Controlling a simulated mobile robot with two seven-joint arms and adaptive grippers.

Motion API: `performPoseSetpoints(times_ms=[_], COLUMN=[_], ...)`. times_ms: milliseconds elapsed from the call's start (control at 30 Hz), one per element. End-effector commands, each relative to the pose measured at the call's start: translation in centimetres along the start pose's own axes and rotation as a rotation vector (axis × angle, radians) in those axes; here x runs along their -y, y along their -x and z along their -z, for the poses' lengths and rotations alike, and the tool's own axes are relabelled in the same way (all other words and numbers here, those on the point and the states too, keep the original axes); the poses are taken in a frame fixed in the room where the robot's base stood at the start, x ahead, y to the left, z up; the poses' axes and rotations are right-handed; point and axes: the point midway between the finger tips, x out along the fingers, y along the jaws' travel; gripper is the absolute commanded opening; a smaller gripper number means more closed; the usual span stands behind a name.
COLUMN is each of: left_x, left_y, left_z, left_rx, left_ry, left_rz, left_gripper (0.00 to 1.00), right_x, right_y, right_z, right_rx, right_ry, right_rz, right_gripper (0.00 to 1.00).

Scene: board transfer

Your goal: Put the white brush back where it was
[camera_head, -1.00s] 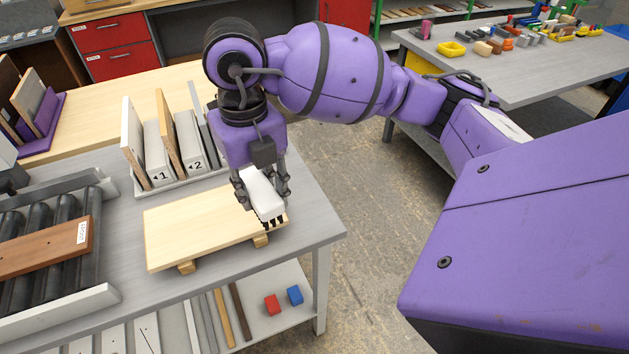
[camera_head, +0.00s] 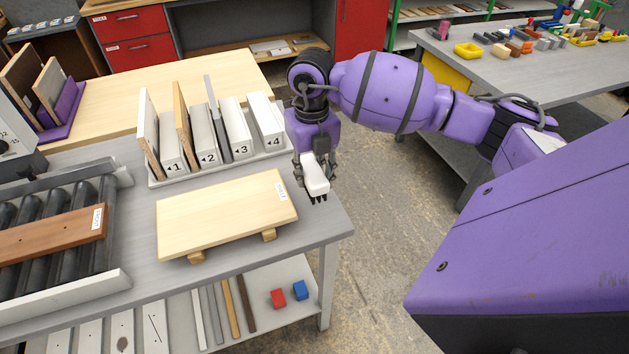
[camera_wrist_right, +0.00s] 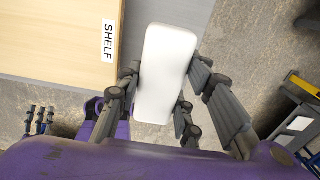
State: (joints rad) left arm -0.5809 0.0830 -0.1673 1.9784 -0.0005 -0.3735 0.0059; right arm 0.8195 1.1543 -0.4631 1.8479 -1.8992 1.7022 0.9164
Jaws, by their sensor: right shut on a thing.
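My right gripper (camera_head: 316,190) is shut on the white brush (camera_head: 315,174), with its dark bristles pointing down. The brush is just right of the pale wooden board (camera_head: 225,217), by the table's right edge; its height is hard to judge. In the right wrist view, the brush's smooth white back (camera_wrist_right: 166,75) lies between the dark fingers (camera_wrist_right: 170,105) and hides its bristles. The board (camera_wrist_right: 50,45) shows there with a SHELF label. Dark prongs on a purple part at lower left look like my left gripper (camera_wrist_right: 40,120); its opening is unclear.
A rack (camera_head: 165,183) with numbered slots and upright boards stands behind the board. A roller conveyor (camera_head: 65,285) with a brown board (camera_head: 50,240) is at left. A red block (camera_head: 278,298) and blue block (camera_head: 300,290) lie on the lower shelf.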

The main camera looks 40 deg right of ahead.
Motion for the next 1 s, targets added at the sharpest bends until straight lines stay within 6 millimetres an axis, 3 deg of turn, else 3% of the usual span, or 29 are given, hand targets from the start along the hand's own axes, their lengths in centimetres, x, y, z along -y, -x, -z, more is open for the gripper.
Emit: performPoseSetpoints(times_ms=[167,400,767,800,900,1000], left_x=[0.0,0.0,0.2,0.2,0.2,0.2], left_y=[0.1,0.1,0.0,0.0,0.0,0.0], left_z=[0.0,0.1,-0.2,-0.2,-0.2,-0.1], left_rx=[0.0,-0.002,0.002,0.001,0.001,0.001], left_ry=[0.002,0.003,0.003,0.003,0.002,0.002], left_rz=[0.0,0.001,0.004,0.004,0.005,0.005], left_gripper=[0.4,0.4,0.4,0.4,0.4,0.4], right_x=[0.7,0.7,0.7,0.7,0.7,0.7], right_y=[-1.1,-4.1,-4.5,-4.5,-4.5,-4.5], right_z=[-0.5,-0.6,-0.6,-0.6,-0.6,-0.6], right_rx=[-0.001,0.0,0.001,0.001,0.001,0.002], right_ry=[-0.002,0.001,0.001,0.001,0.001,0.001], right_rz=[0.001,0.0,0.001,0.0,0.0,0.0], right_gripper=[0.1,0.1,0.1,0.38,0.51,0.53])
